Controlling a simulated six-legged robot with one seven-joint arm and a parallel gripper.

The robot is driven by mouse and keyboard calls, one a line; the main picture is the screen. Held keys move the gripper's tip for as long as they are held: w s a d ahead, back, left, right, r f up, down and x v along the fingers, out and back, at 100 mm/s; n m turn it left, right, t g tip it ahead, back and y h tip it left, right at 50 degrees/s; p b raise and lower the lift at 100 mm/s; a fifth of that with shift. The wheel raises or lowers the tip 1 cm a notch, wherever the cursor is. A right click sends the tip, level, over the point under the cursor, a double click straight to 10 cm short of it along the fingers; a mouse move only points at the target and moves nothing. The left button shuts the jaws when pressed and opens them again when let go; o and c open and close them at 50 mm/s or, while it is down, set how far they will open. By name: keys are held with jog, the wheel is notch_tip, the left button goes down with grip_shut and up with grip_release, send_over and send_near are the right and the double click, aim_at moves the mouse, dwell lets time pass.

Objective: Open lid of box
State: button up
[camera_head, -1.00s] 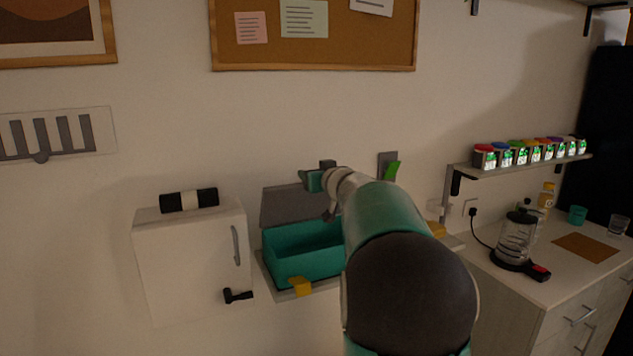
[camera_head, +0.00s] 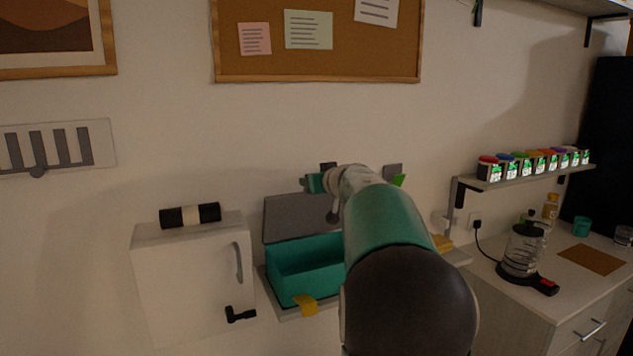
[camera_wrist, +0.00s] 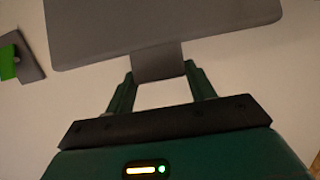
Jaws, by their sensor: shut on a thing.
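The teal box (camera_head: 300,277) sits on a shelf against the wall, left of my arm in the head view. Its grey lid (camera_head: 290,218) stands raised behind it, tilted up near the wall, so the box is open at the top. In the wrist view the lid (camera_wrist: 165,25) fills the top, with a grey tab (camera_wrist: 157,62) reaching down from its edge. My gripper (camera_wrist: 160,80) has its two green fingers on either side of that tab and is shut on it. In the head view, my arm hides the right part of the box and lid.
A white cabinet (camera_head: 190,285) with a black-and-white roll on top stands left of the box. Yellow clips (camera_head: 305,305) sit at the shelf's front. Spice jars (camera_head: 535,164) line a shelf at the right, above a counter with a glass jug (camera_head: 522,252).

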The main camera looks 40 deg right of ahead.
jog(key=o, duration=1.4)
jog(key=shift+s, duration=0.1)
jog(key=v, duration=1.3)
jog(key=shift+s, duration=0.3)
jog(key=shift+a+r, duration=0.15)
jog(key=shift+a, duration=0.05)
